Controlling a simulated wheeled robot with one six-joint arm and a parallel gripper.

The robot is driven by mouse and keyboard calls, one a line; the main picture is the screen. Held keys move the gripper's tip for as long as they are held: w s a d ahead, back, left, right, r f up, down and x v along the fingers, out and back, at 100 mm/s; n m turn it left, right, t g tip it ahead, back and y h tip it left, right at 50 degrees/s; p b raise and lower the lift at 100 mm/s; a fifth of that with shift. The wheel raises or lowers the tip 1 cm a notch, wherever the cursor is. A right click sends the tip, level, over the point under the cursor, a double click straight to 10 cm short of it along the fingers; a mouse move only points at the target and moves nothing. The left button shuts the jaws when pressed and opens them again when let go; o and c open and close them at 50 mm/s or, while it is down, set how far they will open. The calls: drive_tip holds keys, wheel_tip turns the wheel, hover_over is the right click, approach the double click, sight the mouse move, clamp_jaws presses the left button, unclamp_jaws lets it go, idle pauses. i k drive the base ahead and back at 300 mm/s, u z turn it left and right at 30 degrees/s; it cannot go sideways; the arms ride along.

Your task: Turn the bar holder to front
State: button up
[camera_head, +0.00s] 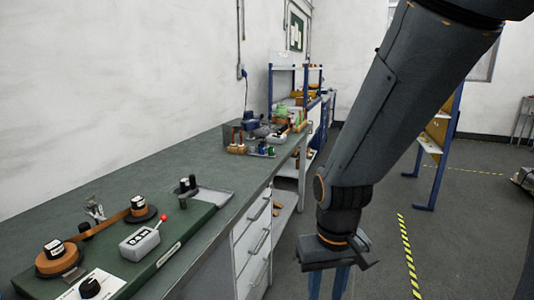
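I cannot tell for certain which part is the bar holder. A green base board (190,233) lies on the near workbench. It carries a copper foil strip (105,222) running between two rolls, a small metal clamp-like piece (96,209), and a grey box (139,243) with a red-knobbed lever (161,221). A black knob (90,288) sits on a white plate at the front. My gripper (335,258) hangs to the right of the bench, over the floor and apart from everything on the bench. Its fingers are not clear enough to show whether it is open or shut.
Small devices (262,140) crowd the bench's far end. Drawers (252,250) line its front. A blue-framed rack (440,150) stands right, behind my arm. Yellow-black tape (409,255) marks open floor.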

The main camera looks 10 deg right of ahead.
sight(263, 142)
drive_tip(key=z, duration=0.3)
drive_tip(key=i, duration=0.4)
drive_tip(key=z, duration=0.65)
drive_tip(key=i, duration=1.95)
drive_tip(key=u, duration=0.9)
drive_tip(key=i, duration=0.25)
drive_tip(key=u, duration=0.3)
